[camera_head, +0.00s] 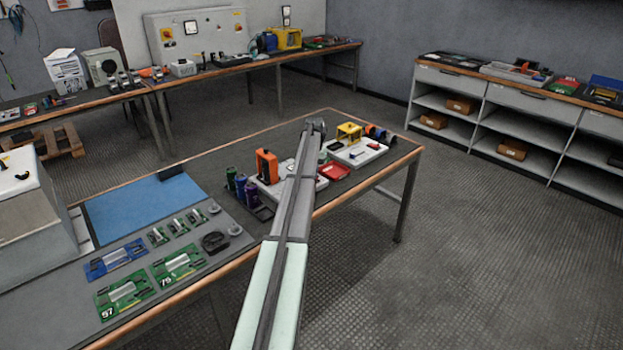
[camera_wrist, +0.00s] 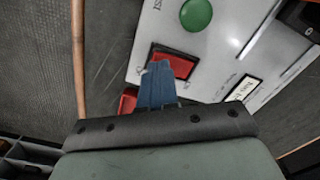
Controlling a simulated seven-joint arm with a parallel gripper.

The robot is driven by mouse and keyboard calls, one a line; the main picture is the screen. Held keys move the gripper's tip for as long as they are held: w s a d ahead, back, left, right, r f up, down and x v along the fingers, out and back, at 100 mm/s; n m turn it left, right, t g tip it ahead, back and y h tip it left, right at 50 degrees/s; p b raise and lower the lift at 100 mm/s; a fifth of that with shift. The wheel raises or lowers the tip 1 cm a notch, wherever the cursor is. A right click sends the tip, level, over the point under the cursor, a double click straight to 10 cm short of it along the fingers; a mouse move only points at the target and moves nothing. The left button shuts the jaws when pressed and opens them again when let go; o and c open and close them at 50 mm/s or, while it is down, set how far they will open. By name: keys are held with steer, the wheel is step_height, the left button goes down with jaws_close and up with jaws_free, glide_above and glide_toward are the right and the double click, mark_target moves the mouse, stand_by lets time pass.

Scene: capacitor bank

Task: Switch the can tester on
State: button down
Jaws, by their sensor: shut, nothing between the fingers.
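The can tester appears as a white unit (camera_wrist: 225,55) in the wrist view, with a round green button or lamp (camera_wrist: 196,14) and a red rocker switch (camera_wrist: 181,64) in a dark frame. My gripper (camera_wrist: 158,70) is shut and empty, its tips overlapping the lower left part of the red switch. I cannot tell whether they touch it or which way the rocker is set. In the head view the white unit with an orange part (camera_head: 266,166) stands on the table, partly behind my arm. My fingers and the switch are hidden there.
A red tray (camera_head: 333,170) lies next to the unit. A second white unit (camera_head: 365,153) with a yellow frame stands to its right. Purple and green cans (camera_head: 240,187) stand to the left. Circuit boards (camera_head: 178,262) lie on the near left. The table's front edge is close.

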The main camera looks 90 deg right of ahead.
steer(key=shift+f, duration=0.65)
stand_by(0.4)
steer(key=shift+r, duration=3.55)
